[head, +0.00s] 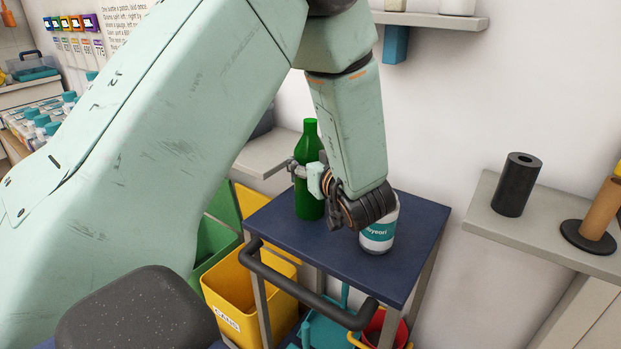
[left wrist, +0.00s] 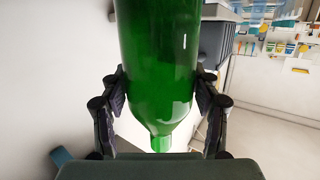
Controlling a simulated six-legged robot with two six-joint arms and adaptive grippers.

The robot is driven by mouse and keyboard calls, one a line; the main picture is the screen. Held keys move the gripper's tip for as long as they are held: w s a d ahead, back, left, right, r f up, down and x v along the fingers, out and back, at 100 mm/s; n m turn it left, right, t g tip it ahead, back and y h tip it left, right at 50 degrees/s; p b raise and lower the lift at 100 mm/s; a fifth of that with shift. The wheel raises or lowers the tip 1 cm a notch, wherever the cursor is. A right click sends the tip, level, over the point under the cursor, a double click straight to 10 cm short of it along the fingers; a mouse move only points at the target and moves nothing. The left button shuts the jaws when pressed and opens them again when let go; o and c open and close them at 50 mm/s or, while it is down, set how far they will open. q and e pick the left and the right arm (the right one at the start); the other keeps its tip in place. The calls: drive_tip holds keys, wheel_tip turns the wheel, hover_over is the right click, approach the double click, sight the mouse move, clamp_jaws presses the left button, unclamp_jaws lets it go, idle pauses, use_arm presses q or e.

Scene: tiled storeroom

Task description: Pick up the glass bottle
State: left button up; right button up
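The green glass bottle (head: 308,160) stands upright on the dark blue top of a small cart (head: 365,262), near its back left corner. My left gripper (head: 305,172) reaches in at the bottle's side, at mid-body height. In the left wrist view the bottle (left wrist: 160,60) appears neck down and fills the space between the two dark fingers (left wrist: 160,95). The finger pads lie close along both sides of it; I cannot tell whether they press on it. My right gripper is not in view.
A white can with a teal label (head: 377,236) stands on the cart just behind my left wrist, partly hidden. A yellow bin (head: 250,283) is left of the cart. A grey shelf (head: 540,232) at right holds a black cylinder (head: 516,184).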

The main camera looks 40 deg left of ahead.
use_arm(q)
drive_tip(key=shift+s+a, duration=0.1)
drive_tip(key=c, duration=0.5)
drive_tip(key=shift+r, duration=0.1)
